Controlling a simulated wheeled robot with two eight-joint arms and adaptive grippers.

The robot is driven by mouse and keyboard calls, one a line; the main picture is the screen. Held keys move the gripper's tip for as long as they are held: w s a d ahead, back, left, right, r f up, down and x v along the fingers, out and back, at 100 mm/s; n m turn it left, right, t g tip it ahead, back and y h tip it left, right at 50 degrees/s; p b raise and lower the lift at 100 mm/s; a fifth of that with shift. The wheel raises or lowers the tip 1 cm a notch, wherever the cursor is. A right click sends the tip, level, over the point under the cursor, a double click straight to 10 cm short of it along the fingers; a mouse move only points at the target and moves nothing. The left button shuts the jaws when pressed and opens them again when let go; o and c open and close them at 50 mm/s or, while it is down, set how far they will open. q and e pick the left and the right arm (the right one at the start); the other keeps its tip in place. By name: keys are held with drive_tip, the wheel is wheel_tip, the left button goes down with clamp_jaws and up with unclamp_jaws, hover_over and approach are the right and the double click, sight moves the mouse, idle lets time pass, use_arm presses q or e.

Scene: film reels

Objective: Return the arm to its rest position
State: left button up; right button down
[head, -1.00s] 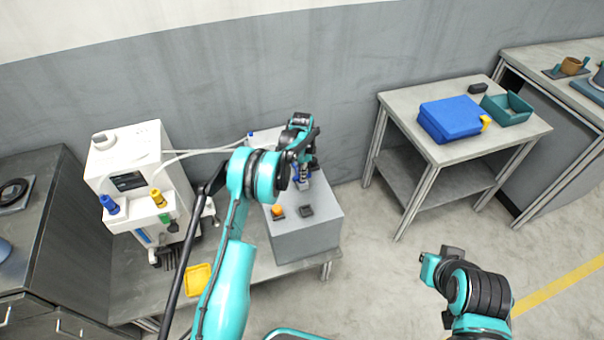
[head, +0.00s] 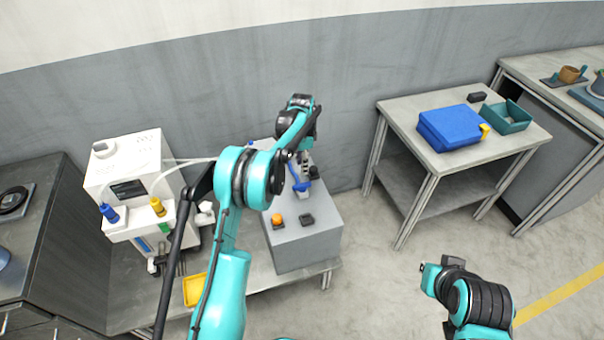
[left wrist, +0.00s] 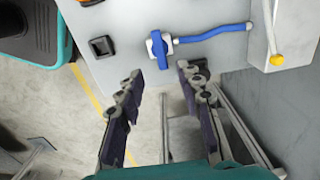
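My left arm reaches from the bottom of the head view over a grey box, with its left gripper (head: 306,166) partly hidden behind the arm. In the left wrist view my left gripper (left wrist: 160,76) is open, with its two dark fingers well apart and nothing between them. A valve with a blue handle (left wrist: 160,48) and a blue hose (left wrist: 215,34) lies on the grey box (left wrist: 120,20), beyond the fingertips and apart from them. Links of my right arm show at the lower right of the head view; its gripper cannot be made out.
A white machine (head: 125,180) with blue and yellow knobs stands left of my arm. A yellow tray (head: 194,289) lies on the low table. A blue case (head: 450,128) and a teal bin (head: 507,117) rest on the right table. Open floor lies between.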

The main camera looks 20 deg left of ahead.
use_arm(q)
drive_tip(key=shift+r, duration=0.85)
drive_tip(key=s+d+r+n+t, duration=0.25)
drive_tip(key=s+r+n, duration=0.25)
drive_tip(key=s+r, duration=1.1)
drive_tip(key=s+f+n+t, duration=0.2)
drive_tip(key=s+n+t, duration=0.2)
drive_tip(key=s, duration=1.7)
drive_tip(key=shift+d+n+t, duration=0.25)
drive_tip(key=shift+n+t, duration=0.1)
drive_tip(key=shift+n, duration=0.85)
drive_tip(key=shift+s+a+f, duration=0.1)
drive_tip(key=shift+s, duration=0.05)
